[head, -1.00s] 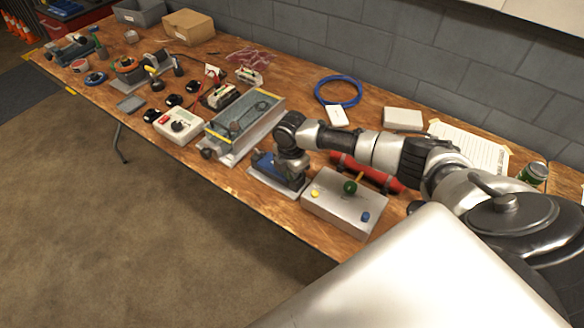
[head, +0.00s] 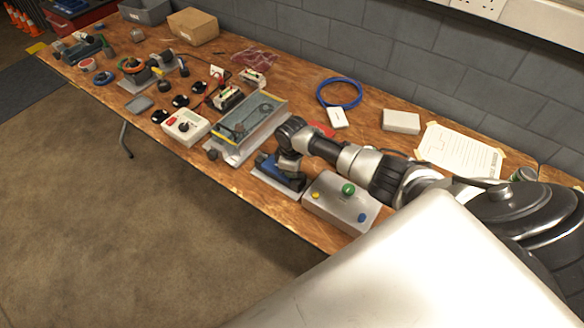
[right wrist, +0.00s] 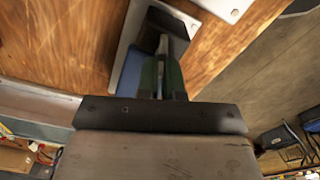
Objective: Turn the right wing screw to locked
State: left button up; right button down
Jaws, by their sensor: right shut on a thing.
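My right gripper (head: 286,163) points down over a blue and black device on a grey base plate (head: 262,180), near the table's front edge. In the right wrist view the two dark green fingers of the gripper (right wrist: 166,62) are shut on a thin grey piece, which looks like the wing of the right wing screw. Most of it is hidden between the fingers. A blue part (right wrist: 131,76) and a black block lie beside and beyond them. I cannot read the screw's angle or any locked mark. My left gripper is not in view.
A grey box (head: 340,207) with green, yellow and blue knobs stands just right of the device. A glass-topped fixture (head: 245,128) stands just left. A white meter (head: 183,127) is further left. A white block (head: 401,121) and taped paper (head: 460,150) lie behind my arm.

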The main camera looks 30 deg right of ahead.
jog(key=shift+w+d+m+p, duration=0.15)
jog(key=shift+m+p, duration=0.2)
jog(key=shift+m, duration=0.6)
jog(key=shift+d+m+p, duration=0.1)
jog(key=shift+m+p, duration=0.2)
jog(key=shift+m, duration=0.65)
jog(key=c, duration=1.3)
grip_release()
notch_tip(320, 180, up, 11)
jog(key=shift+f, duration=0.1)
